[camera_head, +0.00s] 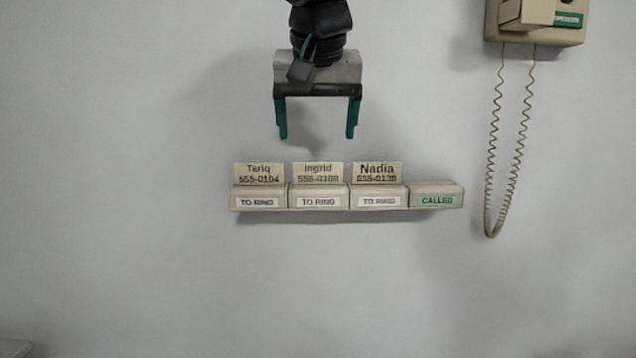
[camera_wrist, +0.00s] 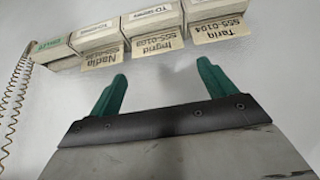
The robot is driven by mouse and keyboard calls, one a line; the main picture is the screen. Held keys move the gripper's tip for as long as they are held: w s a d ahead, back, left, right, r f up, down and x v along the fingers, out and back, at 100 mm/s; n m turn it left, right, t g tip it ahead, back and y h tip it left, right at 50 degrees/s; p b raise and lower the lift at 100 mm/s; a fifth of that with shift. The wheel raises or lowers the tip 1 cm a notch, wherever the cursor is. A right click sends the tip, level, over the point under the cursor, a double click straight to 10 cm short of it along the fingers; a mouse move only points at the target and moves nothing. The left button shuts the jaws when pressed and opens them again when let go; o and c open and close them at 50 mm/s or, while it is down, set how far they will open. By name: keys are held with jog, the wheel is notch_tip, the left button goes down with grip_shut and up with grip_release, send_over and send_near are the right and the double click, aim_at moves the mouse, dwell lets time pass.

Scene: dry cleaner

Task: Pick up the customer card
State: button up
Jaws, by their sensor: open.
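Three beige customer cards stand upright in slots of a wall rack: the Tariq card (camera_head: 259,173) at left, the Ingrid card (camera_head: 318,173) in the middle and the Nadia card (camera_head: 377,173) at right. Each sits in a holder labelled TO RING. My gripper (camera_head: 317,135) is open and empty above the cards, over the Ingrid card. In the wrist view the cards appear upside down beyond the green fingers: Tariq (camera_wrist: 220,32), Ingrid (camera_wrist: 159,43) and Nadia (camera_wrist: 102,54). The fingers touch no card.
The rack's rightmost holder (camera_head: 436,200) is labelled CALLED and shows no card. A beige wall telephone (camera_head: 538,38) hangs at upper right, with its coiled cord (camera_head: 488,200) looping down right of the rack.

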aim_at(318, 166)
jog(key=x, duration=0.7)
jog(key=shift+s+d+f, duration=0.1)
jog(key=shift+s+f, duration=0.1)
jog(key=shift+s, duration=0.15)
jog(key=c, duration=0.6)
